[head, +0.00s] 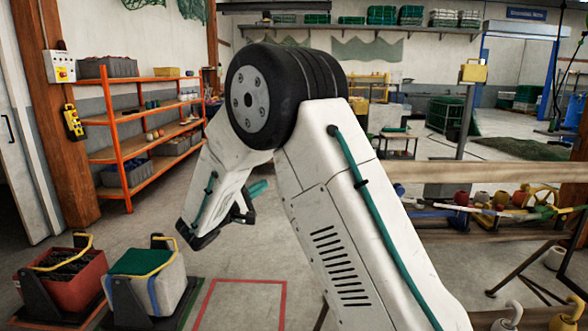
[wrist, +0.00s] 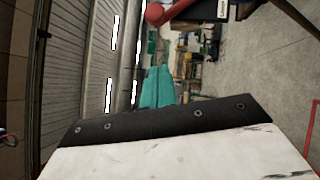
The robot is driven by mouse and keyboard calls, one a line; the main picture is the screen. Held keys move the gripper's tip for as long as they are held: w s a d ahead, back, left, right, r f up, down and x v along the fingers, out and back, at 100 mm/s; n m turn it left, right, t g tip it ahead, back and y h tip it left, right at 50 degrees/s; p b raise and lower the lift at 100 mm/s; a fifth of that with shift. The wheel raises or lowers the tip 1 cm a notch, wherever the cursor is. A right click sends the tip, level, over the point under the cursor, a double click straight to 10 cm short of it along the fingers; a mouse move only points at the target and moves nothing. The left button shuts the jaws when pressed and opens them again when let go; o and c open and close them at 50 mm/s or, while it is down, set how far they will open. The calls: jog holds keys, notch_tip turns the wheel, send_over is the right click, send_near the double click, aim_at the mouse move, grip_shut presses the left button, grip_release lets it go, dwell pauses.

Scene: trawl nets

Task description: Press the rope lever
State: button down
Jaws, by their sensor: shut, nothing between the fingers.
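My gripper (wrist: 158,72) shows in the wrist view as two teal fingers, close together, beyond the dark edge of my white wrist. They are shut with nothing between them. In the head view my gripper (head: 261,186) is partly hidden behind my white forearm, with a teal tip pointing right. A red ball-ended bar (wrist: 153,13) is at the top of the wrist view, in line with the fingers and apart from them in the picture. I cannot tell whether it is the rope lever. No other rope lever can be made out for certain.
Red (head: 72,281) and white (head: 150,283) bins stand on the floor at lower left. An orange shelf rack (head: 128,150) is behind. A rail table with floats (head: 480,212) is at right. A control box (head: 60,67) is on the left post. Middle floor is open.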

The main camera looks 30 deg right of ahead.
jog(key=shift+d, duration=0.1)
jog(key=s+x, duration=0.2)
jog(key=x, duration=1)
jog(key=shift+d+r, duration=0.4)
jog(key=shift+d, duration=0.35)
jog(key=shift+s+r, duration=0.1)
jog(key=shift+s, duration=0.05)
